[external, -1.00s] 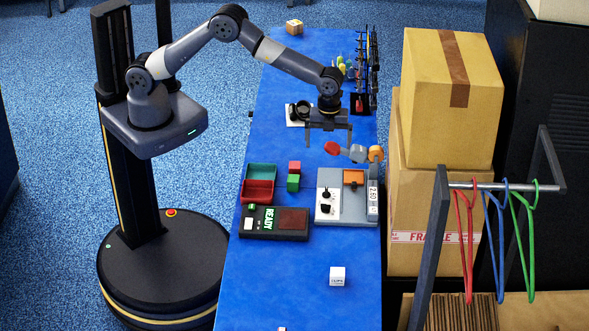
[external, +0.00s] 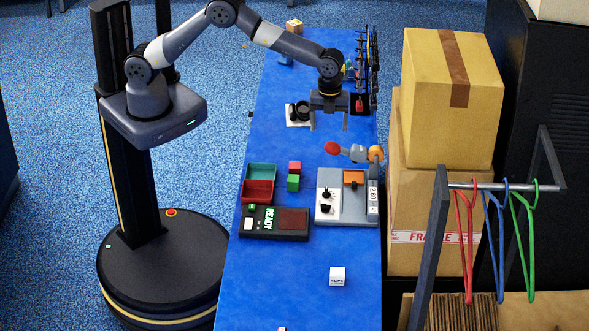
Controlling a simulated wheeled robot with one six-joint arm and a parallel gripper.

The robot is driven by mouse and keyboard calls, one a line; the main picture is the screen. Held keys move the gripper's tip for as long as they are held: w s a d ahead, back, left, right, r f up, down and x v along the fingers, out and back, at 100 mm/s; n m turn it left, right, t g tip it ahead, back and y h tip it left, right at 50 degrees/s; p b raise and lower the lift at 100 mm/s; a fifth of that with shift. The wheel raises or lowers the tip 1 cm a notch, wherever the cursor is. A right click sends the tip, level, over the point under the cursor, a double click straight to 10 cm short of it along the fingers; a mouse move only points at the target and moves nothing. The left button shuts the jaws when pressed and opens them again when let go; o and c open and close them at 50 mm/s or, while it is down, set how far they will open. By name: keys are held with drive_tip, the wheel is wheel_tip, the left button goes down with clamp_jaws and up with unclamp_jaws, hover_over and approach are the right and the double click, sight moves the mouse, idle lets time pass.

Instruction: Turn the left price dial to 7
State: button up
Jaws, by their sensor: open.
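The price machine (external: 366,215) is a grey box on the blue table, with a white panel bearing two black dials, an upper dial (external: 326,193) and a lower dial (external: 324,209). I cannot tell from this view which one counts as the left dial. Its display (external: 373,198) reads 2.60, turned sideways. The dial marks are too small to read. My gripper (external: 329,129) is open and empty, pointing down above the table, beyond the machine and apart from it.
A red-ended jointed object (external: 345,150) lies between my gripper and the machine. Stacked cartons (external: 440,190) are at right. The near table is mostly clear.

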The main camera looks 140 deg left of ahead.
wheel_tip(320, 180, down, 2)
drive_tip(key=n+b, duration=0.2)
drive_tip(key=n, duration=0.1)
drive_tip(key=shift+n+b, duration=0.4)
drive_tip(key=c, duration=0.4)
wheel_tip(320, 180, down, 2)
drive_tip(key=n+b, duration=0.1)
drive_tip(key=n, duration=0.1)
drive_tip(key=n+b, duration=0.1)
drive_tip(key=n, duration=0.1)
drive_tip(key=n+b, duration=0.1)
drive_tip(key=n, duration=0.1)
drive_tip(key=shift+f, duration=0.25)
drive_tip(key=c, duration=0.5)
drive_tip(key=n+b, duration=0.1)
drive_tip(key=n, duration=0.1)
drive_tip(key=f+n+b, duration=0.1)
drive_tip(key=shift+f+n, duration=0.2)
drive_tip(key=shift+n, duration=0.2)
drive_tip(key=n+b, duration=0.8)
drive_tip(key=n, duration=0.6)
hover_over(326, 189)
wheel_tip(326, 189, down, 5)
wheel_tip(326, 189, down, 13)
drive_tip(key=n+b, duration=0.3)
drive_tip(key=n, duration=0.5)
drive_tip(key=shift+f+b, duration=0.1)
drive_tip(key=shift+b, duration=0.2)
drive_tip(key=shift+c, duration=0.6)
clamp_jaws()
